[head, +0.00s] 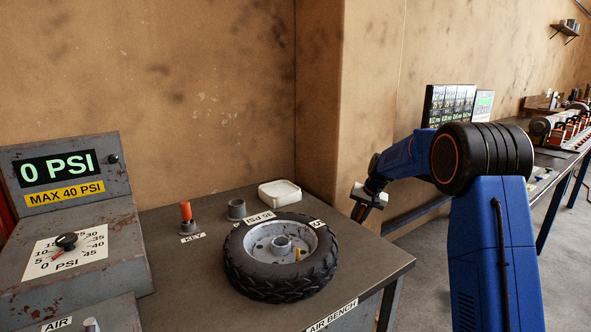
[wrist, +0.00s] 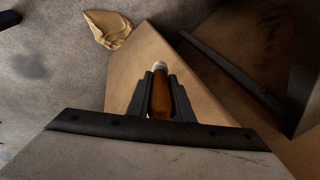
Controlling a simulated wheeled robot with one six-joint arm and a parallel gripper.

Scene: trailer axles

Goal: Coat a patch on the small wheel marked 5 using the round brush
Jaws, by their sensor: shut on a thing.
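The small wheel (head: 240,272) lies flat on the grey bench in the head view, with a black treaded tyre and a grey rim. White labels on it read 35 PSI and 5, and a short yellow stem stands inside the rim. My gripper (head: 362,210) is right of the wheel, apart from it and beyond the bench's right edge. In the wrist view my gripper (wrist: 160,82) is shut on an amber-brown handle with a pale end, seemingly the round brush (wrist: 160,101). Its bristles cannot be made out.
A pressure console (head: 75,215) fills the bench's left side. The wall corner (head: 340,120) juts out behind my gripper. A tan crumpled thing (wrist: 108,29) shows in the wrist view.

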